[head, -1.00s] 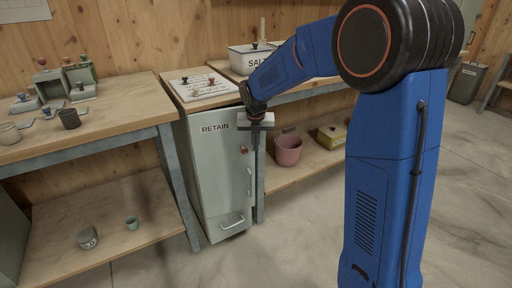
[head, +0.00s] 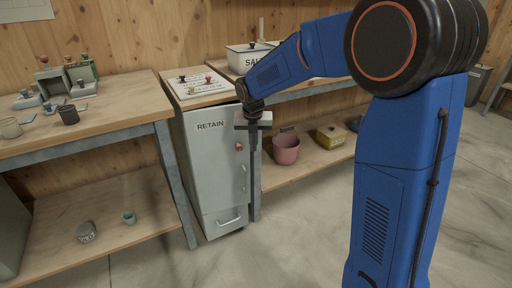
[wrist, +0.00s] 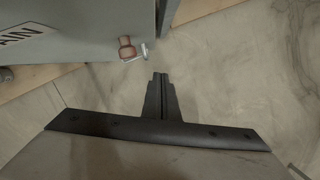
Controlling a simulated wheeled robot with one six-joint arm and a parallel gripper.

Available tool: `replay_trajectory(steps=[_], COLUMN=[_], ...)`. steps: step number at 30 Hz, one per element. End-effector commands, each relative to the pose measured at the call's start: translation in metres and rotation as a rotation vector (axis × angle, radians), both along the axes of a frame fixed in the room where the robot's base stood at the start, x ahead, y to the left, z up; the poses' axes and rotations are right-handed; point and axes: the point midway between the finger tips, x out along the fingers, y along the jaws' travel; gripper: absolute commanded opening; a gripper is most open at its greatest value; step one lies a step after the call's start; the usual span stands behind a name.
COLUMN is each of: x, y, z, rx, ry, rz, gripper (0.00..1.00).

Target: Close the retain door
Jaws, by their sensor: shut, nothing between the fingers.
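The retain door (head: 211,165) is the grey front of a cabinet marked RETAIN. It has a red knob (head: 239,146) and an upright bar handle (head: 244,178) near its right edge. The door looks flush or nearly so; I cannot tell whether a small gap is left. In the wrist view the door's face (wrist: 75,30) fills the upper left, with the red knob (wrist: 126,48) beside a metal piece. My gripper (head: 253,148) points down just right of the door's right edge. Its fingers (wrist: 160,76) are together and empty, apart from the knob.
Below the door is a drawer front with a handle (head: 229,222). A left bench (head: 110,115) holds cups and small fixtures. The floor in front of the cabinet is clear.

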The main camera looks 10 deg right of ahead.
Motion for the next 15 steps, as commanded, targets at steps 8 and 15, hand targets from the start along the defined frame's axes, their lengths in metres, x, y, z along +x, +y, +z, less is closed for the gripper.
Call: replay_trajectory(steps=[8, 15], x=[-0.011, -0.018], y=[-0.002, -0.002], z=[0.045, 0.072], rx=[0.0, 0.0], ry=[-0.003, -0.001], rz=[-0.001, 0.0], gripper=[0.0, 0.0])
